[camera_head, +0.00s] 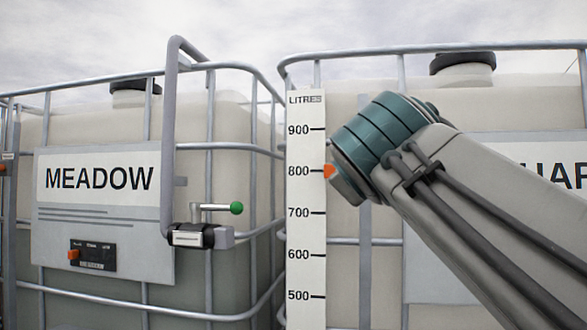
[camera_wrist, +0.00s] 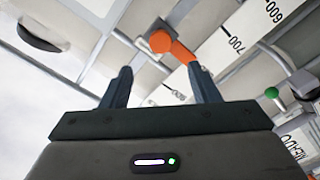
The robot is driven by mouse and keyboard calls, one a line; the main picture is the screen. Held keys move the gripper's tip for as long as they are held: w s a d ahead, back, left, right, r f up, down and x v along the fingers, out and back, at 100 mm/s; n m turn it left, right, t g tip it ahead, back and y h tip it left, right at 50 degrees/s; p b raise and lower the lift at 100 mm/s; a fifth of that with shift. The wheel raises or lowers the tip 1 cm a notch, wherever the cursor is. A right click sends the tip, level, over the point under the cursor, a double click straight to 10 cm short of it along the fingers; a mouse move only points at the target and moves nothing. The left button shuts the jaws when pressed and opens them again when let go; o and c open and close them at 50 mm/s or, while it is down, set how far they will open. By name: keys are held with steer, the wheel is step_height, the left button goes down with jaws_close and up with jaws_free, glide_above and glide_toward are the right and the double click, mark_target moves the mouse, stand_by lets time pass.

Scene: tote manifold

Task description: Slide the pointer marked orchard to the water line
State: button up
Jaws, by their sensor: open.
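The orange pointer (camera_head: 329,171) sits by the 800 mark on the white litres scale (camera_head: 306,230) of the right tank (camera_head: 340,280). That tank's label (camera_head: 567,178) is mostly hidden by my arm; only "HAR" shows. I cannot make out a clear water line on it. In the wrist view, the pointer's round orange knob (camera_wrist: 161,42) lies just beyond and between the fingertips, and its orange arm runs to the right fingertip. My gripper (camera_wrist: 162,80) is open, with nothing held. My arm hides its fingers in the head view.
The left tank's MEADOW sign (camera_head: 99,180) stands to the left. A grey pipe (camera_head: 171,110) with a green-knobbed valve lever (camera_head: 236,208) stands between it and the scale. Metal cage bars (camera_head: 365,241) surround both tanks.

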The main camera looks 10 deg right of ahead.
steer(key=p+x, duration=0.3)
steer(key=x, duration=0.8)
steer(key=shift+w+d+f, duration=0.1)
steer(key=shift+w, duration=0.25)
